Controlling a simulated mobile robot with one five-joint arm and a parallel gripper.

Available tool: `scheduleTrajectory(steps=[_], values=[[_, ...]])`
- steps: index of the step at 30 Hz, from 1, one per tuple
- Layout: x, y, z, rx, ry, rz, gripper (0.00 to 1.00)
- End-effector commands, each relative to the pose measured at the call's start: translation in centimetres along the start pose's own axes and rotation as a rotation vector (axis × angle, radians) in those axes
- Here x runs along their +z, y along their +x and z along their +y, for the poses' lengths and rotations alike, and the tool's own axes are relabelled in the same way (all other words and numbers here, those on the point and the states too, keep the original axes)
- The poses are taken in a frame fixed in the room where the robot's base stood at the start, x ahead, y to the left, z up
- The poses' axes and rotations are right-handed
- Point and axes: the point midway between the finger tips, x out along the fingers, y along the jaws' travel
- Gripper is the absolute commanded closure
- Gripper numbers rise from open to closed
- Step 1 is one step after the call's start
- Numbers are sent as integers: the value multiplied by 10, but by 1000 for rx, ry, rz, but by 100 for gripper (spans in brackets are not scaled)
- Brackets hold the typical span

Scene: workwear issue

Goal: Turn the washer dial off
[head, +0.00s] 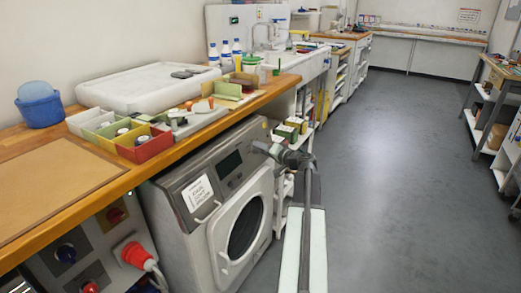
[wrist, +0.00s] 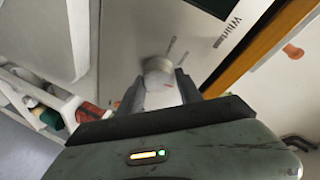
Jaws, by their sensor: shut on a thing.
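The washer (head: 215,205) stands under the wooden counter, with a grey control panel, a dark display and a round door. In the wrist view its dial (wrist: 157,64) is a pale round knob on the grey panel (wrist: 125,40). My gripper (wrist: 159,88) has a finger on each side of the dial and is shut on it. In the head view my gripper (head: 263,148) reaches the right end of the washer's panel and hides the dial. The dial's pointer and setting cannot be made out.
The wooden counter (head: 60,218) above carries small boxes and a white tray (head: 145,88). Left of the washer is a socket panel with a red plug (head: 133,254). Shelves with cartons (head: 290,130) stand just right of it. The grey floor (head: 400,180) is clear.

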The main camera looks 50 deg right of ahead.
Motion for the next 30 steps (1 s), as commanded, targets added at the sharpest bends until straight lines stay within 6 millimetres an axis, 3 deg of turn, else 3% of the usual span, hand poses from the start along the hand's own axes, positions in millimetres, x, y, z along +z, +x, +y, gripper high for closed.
scheduleTrajectory(steps=[8,9,11,12,22,30], values=[[-1,0,0,1,1,4,98],[-1,0,0,1,1,4,55],[-1,0,0,1,1,3,38],[-1,0,0,1,1,3,36],[0,-5,0,1,0,2,36],[0,-56,-2,2,1,3,36]])
